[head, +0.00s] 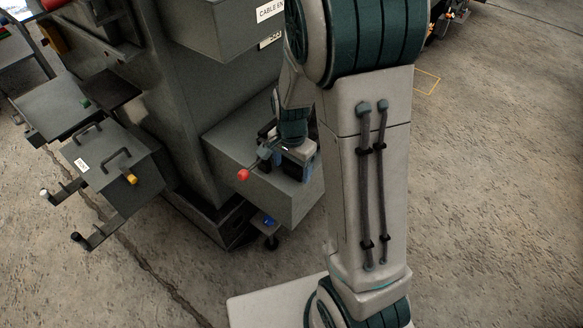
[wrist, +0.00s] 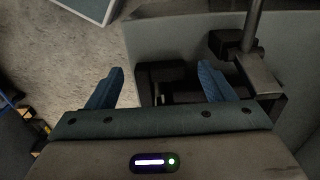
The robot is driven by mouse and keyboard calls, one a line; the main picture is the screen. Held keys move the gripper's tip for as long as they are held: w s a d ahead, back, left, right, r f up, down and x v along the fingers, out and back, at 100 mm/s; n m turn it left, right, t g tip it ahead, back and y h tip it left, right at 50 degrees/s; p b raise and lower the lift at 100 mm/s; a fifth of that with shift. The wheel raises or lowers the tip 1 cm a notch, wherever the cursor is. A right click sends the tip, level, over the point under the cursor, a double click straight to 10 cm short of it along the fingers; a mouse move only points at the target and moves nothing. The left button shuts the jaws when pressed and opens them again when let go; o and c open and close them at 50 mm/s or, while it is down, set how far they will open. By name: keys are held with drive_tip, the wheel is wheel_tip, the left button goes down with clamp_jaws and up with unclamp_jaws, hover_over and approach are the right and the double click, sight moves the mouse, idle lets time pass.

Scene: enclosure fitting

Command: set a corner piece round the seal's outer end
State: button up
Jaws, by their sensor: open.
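My gripper (wrist: 161,70) is open in the wrist view, with its two blue fingers well apart. A dark angular block (wrist: 160,72) lies between and beyond the fingertips, against a grey box; contact is not clear. I cannot tell whether this block is the corner piece. In the head view my gripper (head: 300,163) is at the top of a low grey box (head: 288,200), partly hidden by my arm. Its fingertips are too small to make out there. I cannot identify the seal or its outer end in either view.
A dark clamp with an upright rod (wrist: 253,28) stands close right of the gripper. A lever with a red knob (head: 243,175) sticks out left of it. A grey cabinet (head: 187,100) rises behind. Handled grey boxes (head: 110,160) are at left. Floor at right is clear.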

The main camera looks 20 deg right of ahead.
sight(292, 172)
wheel_tip(292, 172, up, 10)
drive_tip(key=s+r+n+t, duration=0.1)
drive_tip(key=s+r+n, duration=0.2)
drive_tip(key=s+n, duration=0.2)
drive_tip(key=s+r+n+t, duration=0.1)
drive_tip(key=s+r+n, duration=0.2)
drive_tip(key=s+n, duration=0.2)
drive_tip(key=s, duration=0.3)
drive_tip(key=shift+s+r+n+t+p, duration=0.3)
drive_tip(key=shift+s+r+t+p, duration=0.05)
drive_tip(key=shift+s+r+t, duration=0.05)
drive_tip(key=shift+r, duration=0.1)
